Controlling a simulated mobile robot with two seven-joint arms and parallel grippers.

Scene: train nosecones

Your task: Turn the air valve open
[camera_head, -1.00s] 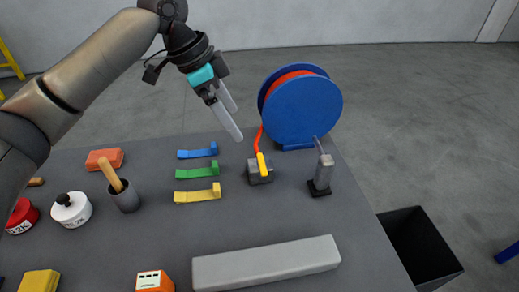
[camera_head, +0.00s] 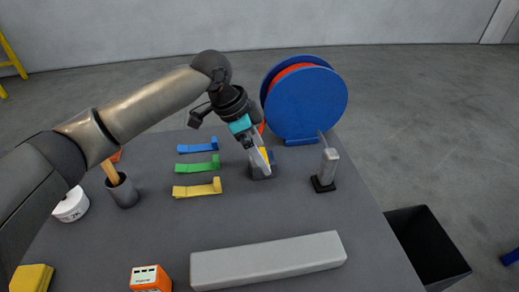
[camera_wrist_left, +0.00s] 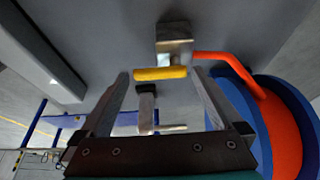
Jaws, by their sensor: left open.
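The air valve is a small grey block (camera_head: 261,172) with a yellow lever handle (camera_head: 266,155), near the back of the dark table. My left gripper (camera_head: 260,160) is open and low over the valve, partly hiding it in the head view. In the left wrist view the yellow handle (camera_wrist_left: 160,73) lies across the space between the two fingertips, with one finger on each side. The grey valve body (camera_wrist_left: 174,48) shows beyond it. Whether the fingers touch the handle I cannot tell. My right gripper is not in view.
A blue hose reel (camera_head: 306,105) with orange hose stands behind the valve. A grey upright tool on a black base (camera_head: 326,168) stands right of it. Blue (camera_head: 198,147), green (camera_head: 198,165) and yellow (camera_head: 197,189) brackets lie left. A long grey bar (camera_head: 268,261) lies in front.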

